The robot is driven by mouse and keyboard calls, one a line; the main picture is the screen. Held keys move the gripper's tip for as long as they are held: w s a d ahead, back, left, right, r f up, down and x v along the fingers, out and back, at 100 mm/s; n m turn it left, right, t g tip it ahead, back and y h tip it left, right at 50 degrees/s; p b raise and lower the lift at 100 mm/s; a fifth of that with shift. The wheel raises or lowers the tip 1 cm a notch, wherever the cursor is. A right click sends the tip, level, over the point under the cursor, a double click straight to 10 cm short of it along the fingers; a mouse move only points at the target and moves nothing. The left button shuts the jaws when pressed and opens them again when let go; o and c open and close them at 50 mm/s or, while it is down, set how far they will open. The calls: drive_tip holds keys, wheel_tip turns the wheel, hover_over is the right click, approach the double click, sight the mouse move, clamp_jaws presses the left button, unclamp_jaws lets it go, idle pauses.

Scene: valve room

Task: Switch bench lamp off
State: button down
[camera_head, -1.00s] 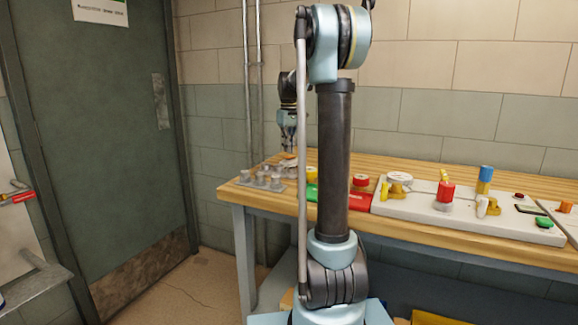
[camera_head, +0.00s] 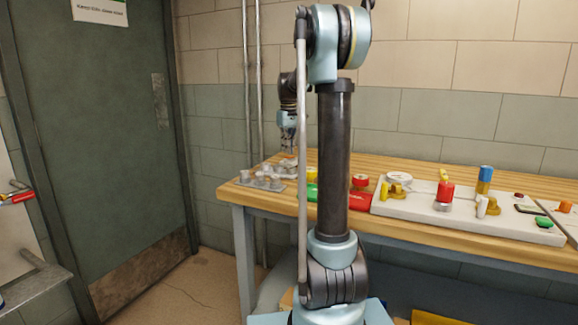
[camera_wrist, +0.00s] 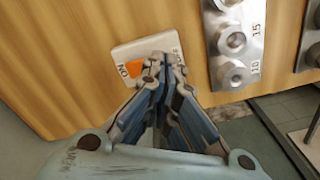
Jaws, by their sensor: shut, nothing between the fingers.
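A white switch plate (camera_wrist: 128,52) with an orange rocker (camera_wrist: 134,70) lies on the wooden bench top in the wrist view. The word ON shows at one end of it; the lettering at the other end is mostly hidden. My gripper (camera_wrist: 163,62) is shut and empty, its fingertips over the plate beside the rocker, covering part of it. I cannot tell whether the tips touch it. In the head view my gripper (camera_head: 289,147) points down over the bench's left end, partly behind my arm. I cannot pick out the lamp in either view.
A metal block with numbered sockets (camera_wrist: 236,40) sits beside the plate, near the bench edge. The wooden bench (camera_head: 400,165) also carries a white panel (camera_head: 410,205) with valves and buttons to the right. A green door (camera_head: 95,130) stands at the left.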

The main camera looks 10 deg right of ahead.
drive_tip(key=shift+f, duration=0.9)
idle(0.6)
drive_tip(key=shift+r, duration=3.5)
drive_tip(key=shift+s, duration=0.1)
